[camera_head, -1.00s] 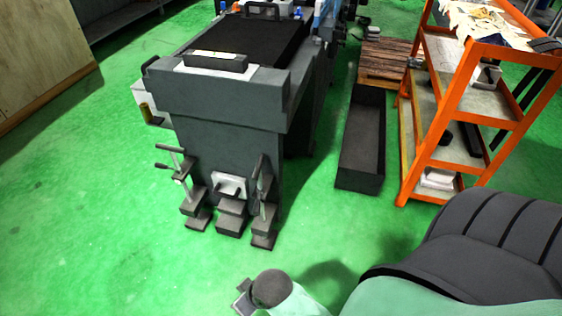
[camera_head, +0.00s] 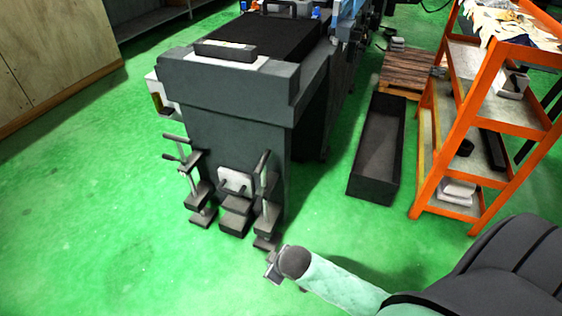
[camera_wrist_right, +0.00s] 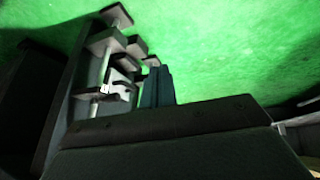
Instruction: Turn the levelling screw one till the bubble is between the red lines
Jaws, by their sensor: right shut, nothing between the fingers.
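The grey grinder base (camera_head: 225,120) stands at the upper middle of the head view. At its near end are two levelling screws with T-shaped handles, the left one (camera_head: 182,160) and the right one (camera_head: 262,177), above stepped dark feet. Which one is screw one cannot be told. A dark bar (camera_head: 226,50) with a pale label lies on top and may be the level; bubble and red lines are too small to see. My right gripper (camera_head: 271,272) is shut and empty, just in front of the right foot. The feet also show in the wrist view (camera_wrist_right: 115,45).
A long black open tray (camera_head: 377,150) lies on the floor right of the grinder, with a wooden pallet (camera_head: 405,68) behind it. An orange shelf rack (camera_head: 492,85) stands at right. The green floor (camera_head: 90,210) is clear at left and in front.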

